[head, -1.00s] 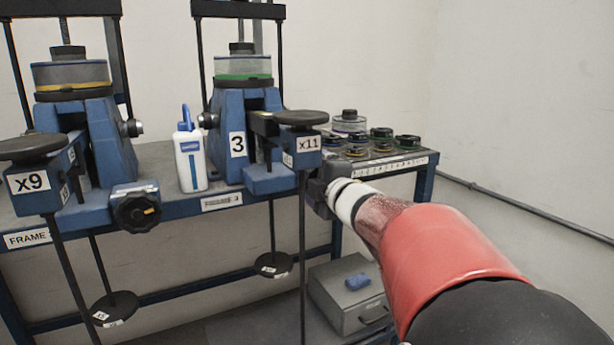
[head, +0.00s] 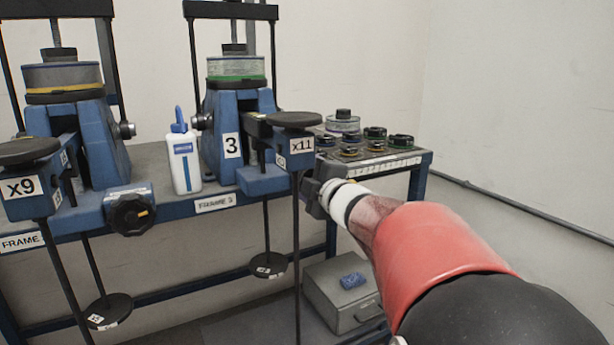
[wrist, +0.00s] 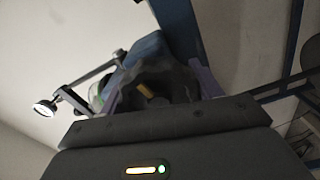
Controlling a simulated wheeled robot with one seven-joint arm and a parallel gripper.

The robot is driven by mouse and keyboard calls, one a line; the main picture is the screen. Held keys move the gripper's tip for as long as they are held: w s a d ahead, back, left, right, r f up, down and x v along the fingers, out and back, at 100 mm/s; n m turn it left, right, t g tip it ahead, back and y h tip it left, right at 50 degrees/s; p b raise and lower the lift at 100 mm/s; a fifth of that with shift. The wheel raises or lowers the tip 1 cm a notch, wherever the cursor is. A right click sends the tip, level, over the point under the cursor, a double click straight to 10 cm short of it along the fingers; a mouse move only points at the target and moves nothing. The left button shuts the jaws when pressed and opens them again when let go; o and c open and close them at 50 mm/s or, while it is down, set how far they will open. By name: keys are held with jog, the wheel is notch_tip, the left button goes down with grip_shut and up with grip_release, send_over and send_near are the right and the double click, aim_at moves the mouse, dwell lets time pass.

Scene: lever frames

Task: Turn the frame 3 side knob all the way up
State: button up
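Frame 3 (head: 213,145), a blue stand with a "3" label, is on the bench in the head view. Its dark side knob is hard to separate from my gripper (head: 322,192) there, at the bench's front edge below the x11 label. In the wrist view the black side knob (wrist: 172,84), with a tan mark, lies between the two purple fingers of my gripper (wrist: 160,88). The fingers are apart, one on each side of the knob. I cannot tell whether they touch it. The knob's far side is hidden.
Another stand with an x9 label (head: 20,187) and its own black knob (head: 131,214) is at the left. A white bottle (head: 184,160) stands between the frames. Several round weights (head: 373,133) sit at the bench's right end. A grey box (head: 342,300) is below. Right of the bench is free.

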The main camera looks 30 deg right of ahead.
jog(key=o, duration=0.4)
jog(key=s, duration=0.8)
jog(key=shift+d, duration=0.15)
